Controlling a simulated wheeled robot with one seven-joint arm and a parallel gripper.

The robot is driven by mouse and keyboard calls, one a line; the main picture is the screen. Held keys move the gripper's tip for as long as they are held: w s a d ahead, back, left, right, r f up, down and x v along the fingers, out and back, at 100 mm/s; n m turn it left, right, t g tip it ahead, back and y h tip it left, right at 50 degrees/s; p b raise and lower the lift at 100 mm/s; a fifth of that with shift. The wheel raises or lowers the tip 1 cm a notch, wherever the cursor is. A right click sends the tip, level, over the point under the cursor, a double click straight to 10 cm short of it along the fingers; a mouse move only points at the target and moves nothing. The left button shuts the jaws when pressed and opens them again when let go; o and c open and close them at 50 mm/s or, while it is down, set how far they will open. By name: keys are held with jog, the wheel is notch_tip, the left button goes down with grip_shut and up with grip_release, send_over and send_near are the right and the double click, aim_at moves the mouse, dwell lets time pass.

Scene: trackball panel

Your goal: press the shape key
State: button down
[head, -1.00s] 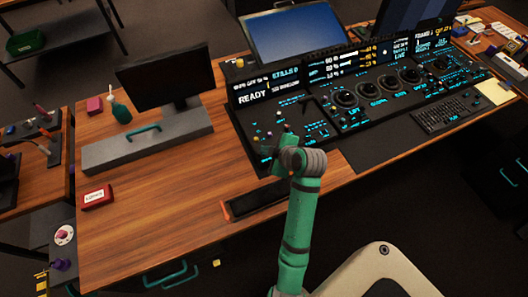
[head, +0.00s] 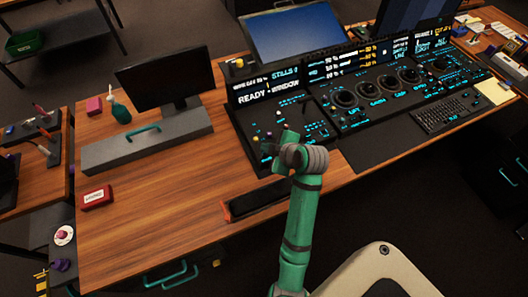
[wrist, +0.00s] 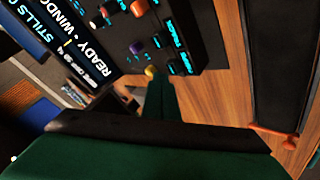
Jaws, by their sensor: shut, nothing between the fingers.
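The dark control panel (head: 262,121) with small coloured keys and cyan labels stands at the back of the wooden desk. My gripper (wrist: 161,82) is shut and empty, its dark green fingers close together over the panel's front left end. In the wrist view a yellow key (wrist: 150,72) shows right by the fingertips. I cannot tell which one is the shape key, nor whether the fingertips touch the yellow one. The display (wrist: 115,45) reads READY : WINDOW.
Knobs (head: 345,99) and a keyboard (head: 447,114) are to the right. A monitor (head: 168,78) and a red box (head: 97,196) are to the left.

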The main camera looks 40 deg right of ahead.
aim_at(266, 157)
jog(key=shift+r, duration=0.15)
jog(key=shift+r, duration=2.4)
jog(key=shift+w+a, duration=0.1)
jog(key=shift+a, duration=0.05)
